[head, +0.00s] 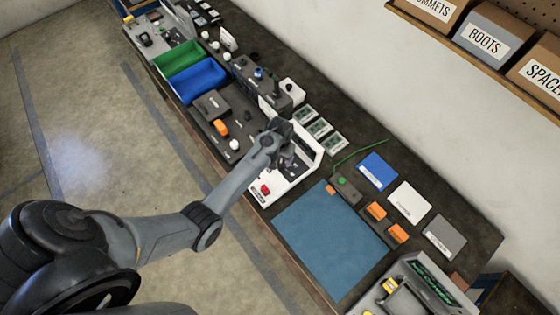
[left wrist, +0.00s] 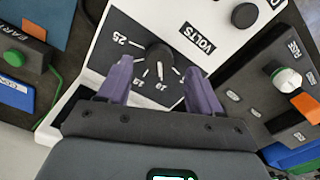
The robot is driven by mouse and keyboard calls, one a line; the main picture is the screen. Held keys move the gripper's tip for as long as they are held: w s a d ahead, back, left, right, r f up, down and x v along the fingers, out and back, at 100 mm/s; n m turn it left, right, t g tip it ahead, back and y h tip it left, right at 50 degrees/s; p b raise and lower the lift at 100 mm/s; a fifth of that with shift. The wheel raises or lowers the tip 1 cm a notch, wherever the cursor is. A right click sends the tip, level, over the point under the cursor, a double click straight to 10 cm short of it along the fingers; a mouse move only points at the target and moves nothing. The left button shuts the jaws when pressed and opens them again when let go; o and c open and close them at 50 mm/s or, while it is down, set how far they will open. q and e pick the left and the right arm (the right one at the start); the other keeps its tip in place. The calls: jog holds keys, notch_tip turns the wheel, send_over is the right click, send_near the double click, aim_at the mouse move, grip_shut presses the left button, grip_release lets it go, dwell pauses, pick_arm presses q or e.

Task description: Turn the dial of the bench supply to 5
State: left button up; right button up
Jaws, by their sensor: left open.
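The bench supply is a white case (head: 305,172) on the bench in the head view, with a red switch (head: 265,190) on its near end. In the left wrist view its dark panel carries a black dial (left wrist: 159,56), white ticks, numbers such as 25 and 10, and a VOLTS label (left wrist: 198,38). The dial's setting cannot be read surely. My left gripper (head: 287,160) is over the supply. In the left wrist view its purple fingers (left wrist: 160,88) are open, one either side of the dial's near side, with no clear contact. My right gripper is not in view.
A blue mat (head: 330,240) lies right of the supply. Left are a dark unit with a white knob (left wrist: 288,80), a blue bin (head: 195,82) and a green bin (head: 180,58). Circuit boards (head: 320,128) lie behind.

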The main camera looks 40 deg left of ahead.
aim_at(280, 164)
pick_arm(q)
jog(key=shift+f, duration=1.8)
jog(key=c, duration=1.1)
jog(key=shift+o, duration=0.2)
